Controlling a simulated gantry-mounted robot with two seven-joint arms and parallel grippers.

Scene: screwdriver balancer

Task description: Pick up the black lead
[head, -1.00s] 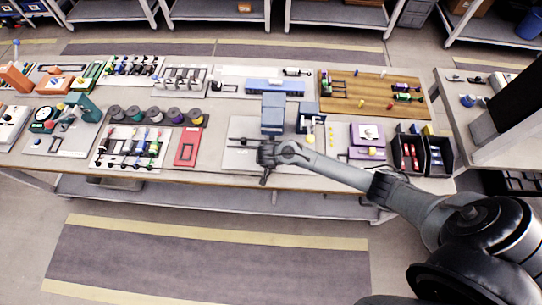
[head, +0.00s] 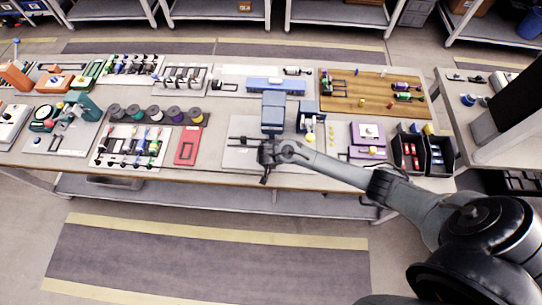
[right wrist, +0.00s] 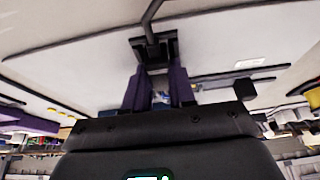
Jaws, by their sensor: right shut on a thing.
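My right gripper (head: 266,155) is low over the front of a light grey plate (head: 236,158) near the middle of the table. In the right wrist view its dark fingertips (right wrist: 154,50) are shut around a thin dark piece that looks like the black lead (right wrist: 151,20), which runs up and away from them. In the head view the gripper hides most of that spot, and thin dark strips (head: 242,139) show just left of it. My left gripper is not in view.
A blue-grey block (head: 273,112) and a blue stand (head: 309,118) rise just behind the gripper. A red tray (head: 187,147) lies to the left. Black bins (head: 438,160) stand to the right. The floor in front is clear.

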